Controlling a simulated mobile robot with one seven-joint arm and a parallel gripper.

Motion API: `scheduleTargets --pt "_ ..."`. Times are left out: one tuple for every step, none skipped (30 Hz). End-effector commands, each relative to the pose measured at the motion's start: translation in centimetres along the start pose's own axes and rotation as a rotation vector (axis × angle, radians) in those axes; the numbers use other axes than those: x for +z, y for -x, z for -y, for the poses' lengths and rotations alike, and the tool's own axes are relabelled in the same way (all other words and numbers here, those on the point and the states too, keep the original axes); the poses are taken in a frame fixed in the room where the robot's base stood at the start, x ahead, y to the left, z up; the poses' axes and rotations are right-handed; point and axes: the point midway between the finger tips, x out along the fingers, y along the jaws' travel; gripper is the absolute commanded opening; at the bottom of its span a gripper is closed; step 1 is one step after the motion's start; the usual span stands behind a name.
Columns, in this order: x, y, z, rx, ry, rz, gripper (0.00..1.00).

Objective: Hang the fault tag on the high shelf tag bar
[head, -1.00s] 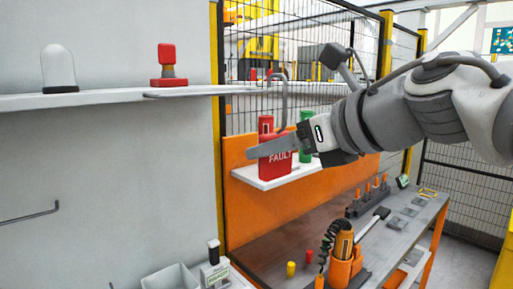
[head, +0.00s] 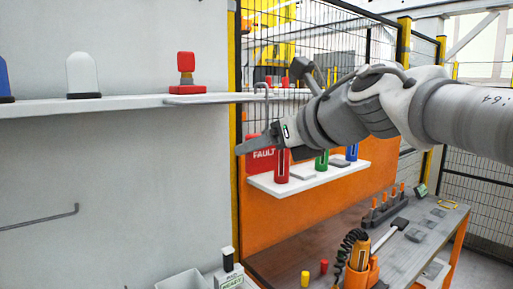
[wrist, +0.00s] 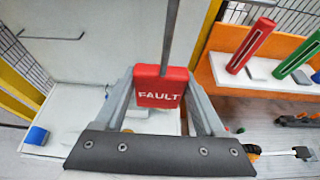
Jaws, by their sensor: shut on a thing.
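The red fault tag (head: 262,158), marked FAULT, is held in my gripper (head: 258,146). In the wrist view the tag (wrist: 160,86) sits between the two fingers, which are shut on it. The high white shelf (head: 130,104) is up and to the left. I cannot tell whether hook and bar touch.
A red stamp-like object (head: 186,72) and a white dome (head: 83,75) stand on the high shelf. A grey wall rod (head: 40,217) is lower left. A low white shelf (head: 330,177) holds red, green and blue cylinders. The workbench (head: 320,250) is below; a mesh fence stands behind.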

Motion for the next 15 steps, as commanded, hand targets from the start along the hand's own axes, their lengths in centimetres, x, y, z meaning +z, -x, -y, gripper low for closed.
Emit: scheduleTargets --pt "0.2 -0.4 0.0 0.001 0.001 0.001 0.15" --pt "0.3 -0.6 0.0 0.000 0.001 0.001 0.15" --pt "0.4 -0.9 0.0 0.000 0.001 0.000 0.15" --pt "0.5 -1.2 0.0 0.000 0.000 -0.001 0.15" --pt "0.6 -1.4 0.0 0.001 0.000 -0.001 0.15" --pt "0.7 -1.7 0.0 0.001 0.000 0.000 0.15" --pt "0.8 -1.9 0.0 0.001 0.000 0.000 0.15" --pt "0.9 -2.1 0.0 0.001 0.000 0.000 0.15" --pt "1.0 -2.4 0.0 0.000 0.000 0.000 0.15" --pt "1.1 -2.6 0.0 0.000 0.000 0.000 0.15" --pt "1.2 -2.9 0.0 0.000 0.000 0.000 0.15" --pt "1.3 -3.2 0.0 0.000 0.000 0.000 0.15" --pt "1.4 -3.4 0.0 0.000 0.000 0.000 0.15" --pt "1.5 -3.6 0.0 0.001 0.001 0.000 0.15" --pt "1.6 -3.9 0.0 0.001 0.001 0.001 0.15"
